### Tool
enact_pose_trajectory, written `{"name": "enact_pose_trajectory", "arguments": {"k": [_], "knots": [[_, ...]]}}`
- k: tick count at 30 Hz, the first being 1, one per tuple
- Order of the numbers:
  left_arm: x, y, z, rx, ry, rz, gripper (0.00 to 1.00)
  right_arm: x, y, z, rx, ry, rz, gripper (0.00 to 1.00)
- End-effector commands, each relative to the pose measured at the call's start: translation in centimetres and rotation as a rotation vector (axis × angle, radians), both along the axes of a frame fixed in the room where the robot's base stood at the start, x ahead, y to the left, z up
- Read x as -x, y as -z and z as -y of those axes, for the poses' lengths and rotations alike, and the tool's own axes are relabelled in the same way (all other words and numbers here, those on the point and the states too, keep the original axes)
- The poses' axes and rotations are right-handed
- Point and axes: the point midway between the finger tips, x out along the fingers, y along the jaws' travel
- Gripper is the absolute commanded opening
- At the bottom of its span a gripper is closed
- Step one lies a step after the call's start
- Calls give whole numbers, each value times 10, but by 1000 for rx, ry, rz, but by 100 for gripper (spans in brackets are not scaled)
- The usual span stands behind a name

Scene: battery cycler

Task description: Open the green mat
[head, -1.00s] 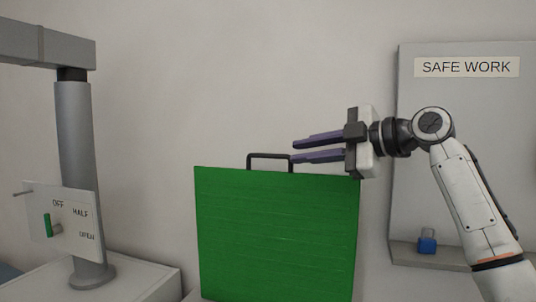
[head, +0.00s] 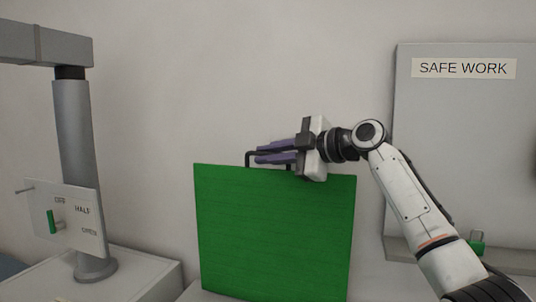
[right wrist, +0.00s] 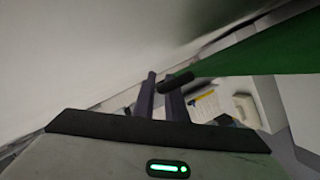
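The green mat (head: 275,235) stands upright as a flat panel in the head view, with a dark handle (head: 248,159) on its top edge. It also shows at the upper right of the right wrist view (right wrist: 275,48). My right gripper (head: 259,154) reaches in from the right at the handle, its two purple fingers pointing left and overlapping it in the picture. A gap shows between the fingers in the right wrist view (right wrist: 161,80), with the dark handle (right wrist: 176,83) near the right fingertip. I cannot tell if they touch. My left gripper is out of view.
A grey post (head: 76,165) with a white dial panel (head: 75,218) stands on a white cabinet (head: 135,277) at left. A grey board with a SAFE WORK sign (head: 464,68) is at right, with a small green item (head: 477,237) on its ledge. A pale wall lies behind.

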Motion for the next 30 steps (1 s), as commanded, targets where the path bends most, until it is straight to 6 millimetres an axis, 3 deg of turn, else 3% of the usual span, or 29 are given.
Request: {"name": "enact_pose_trajectory", "arguments": {"k": [9,14,24,30], "knots": [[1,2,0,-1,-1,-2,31,1,1,0,1,0,1,0],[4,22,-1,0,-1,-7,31,11,6,-4,15,-1,31,0],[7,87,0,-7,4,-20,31,68,16,-27,73,1,171,0],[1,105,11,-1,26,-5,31,110,27,-45,115,1,274,0]]}}
